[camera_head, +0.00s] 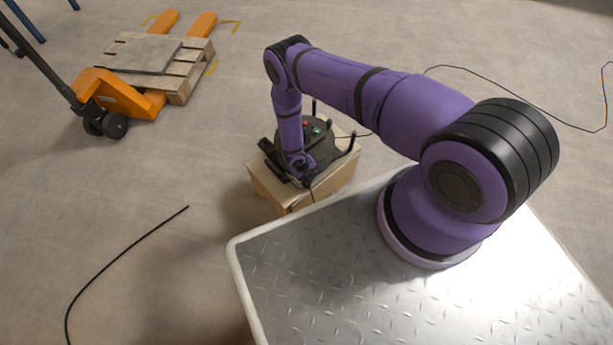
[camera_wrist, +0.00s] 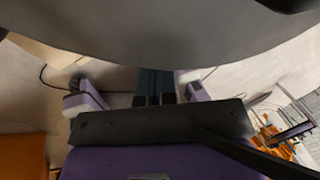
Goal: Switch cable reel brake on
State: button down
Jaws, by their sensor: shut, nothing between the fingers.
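The cable reel (camera_head: 322,150), dark and round with small red and green spots on its face, sits on a wooden box (camera_head: 273,188) in the head view. Thin dark posts rise around it. My arm reaches over to the reel's near side, and my gripper (camera_head: 302,180) is close against it there; its fingertips are too small to make out. In the wrist view my gripper (camera_wrist: 155,78) is shut and empty, its dark fingers side by side below a large grey curved surface (camera_wrist: 160,35). I cannot tell what part that is. The brake and its setting cannot be made out.
An orange pallet truck (camera_head: 118,95) with a wooden pallet (camera_head: 190,75) stands at the upper left. A black cable (camera_head: 115,256) lies on the floor at left, and a thin cable (camera_head: 520,96) at upper right. The floor between pallet and box is clear.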

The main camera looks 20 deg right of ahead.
jog(key=shift+d+f, duration=0.1)
jog(key=shift+d, duration=0.25)
jog(key=shift+w, duration=0.1)
jog(key=shift+a, duration=0.1)
dwell(0.4)
jog(key=shift+s+a+f, duration=0.25)
jog(key=shift+a+f, duration=0.1)
jog(key=shift+a, duration=0.25)
jog(key=shift+a+r, duration=0.1)
